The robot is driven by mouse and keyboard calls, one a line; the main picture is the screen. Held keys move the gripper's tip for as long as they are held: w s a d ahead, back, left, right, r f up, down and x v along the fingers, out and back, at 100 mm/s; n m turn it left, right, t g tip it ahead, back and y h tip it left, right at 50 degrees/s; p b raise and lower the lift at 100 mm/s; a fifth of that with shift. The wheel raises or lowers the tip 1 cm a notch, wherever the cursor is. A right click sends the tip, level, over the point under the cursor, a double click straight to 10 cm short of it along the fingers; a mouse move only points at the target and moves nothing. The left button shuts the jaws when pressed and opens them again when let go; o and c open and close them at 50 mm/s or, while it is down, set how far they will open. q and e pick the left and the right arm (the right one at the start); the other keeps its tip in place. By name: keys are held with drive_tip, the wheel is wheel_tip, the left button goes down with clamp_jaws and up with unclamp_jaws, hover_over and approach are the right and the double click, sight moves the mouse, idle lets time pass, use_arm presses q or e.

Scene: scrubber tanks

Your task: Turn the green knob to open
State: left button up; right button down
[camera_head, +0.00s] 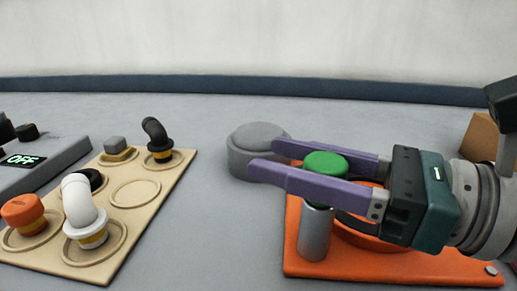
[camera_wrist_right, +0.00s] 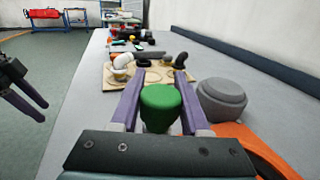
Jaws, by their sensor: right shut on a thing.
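The green knob (camera_head: 326,164) sits on top of a grey metal cylinder (camera_head: 314,235) at the edge of an orange base plate (camera_head: 304,266). My right gripper (camera_head: 262,157) reaches in from the right, with its two purple fingers on either side of the knob. It is shut on the knob, which also shows between the fingers in the right wrist view (camera_wrist_right: 160,106). The fingertips extend past the knob toward a round grey lidded part (camera_head: 255,150). My left gripper (camera_wrist_right: 28,100) shows only at the left of the right wrist view, off the table's side, with its purple fingers apart and empty.
A tan board (camera_head: 150,205) with round recesses stands left, holding a white elbow fitting (camera_head: 80,203), black elbow fitting (camera_head: 157,137) and orange cap (camera_head: 23,211). A grey box reading OFF (camera_head: 50,152) is far left. A brown box (camera_head: 481,138) stands right. Grey table is clear toward the wall.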

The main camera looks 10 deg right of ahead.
idle(0.4)
drive_tip(key=shift+c, duration=1.9)
unclamp_jaws()
drive_tip(key=v, duration=0.8)
drive_tip(key=shift+s+d+f+b, duration=0.1)
drive_tip(key=shift+s+d+b, duration=0.2)
drive_tip(key=shift+b, duration=0.1)
drive_tip(key=shift+s+d, duration=0.25)
drive_tip(key=shift+d, duration=0.2)
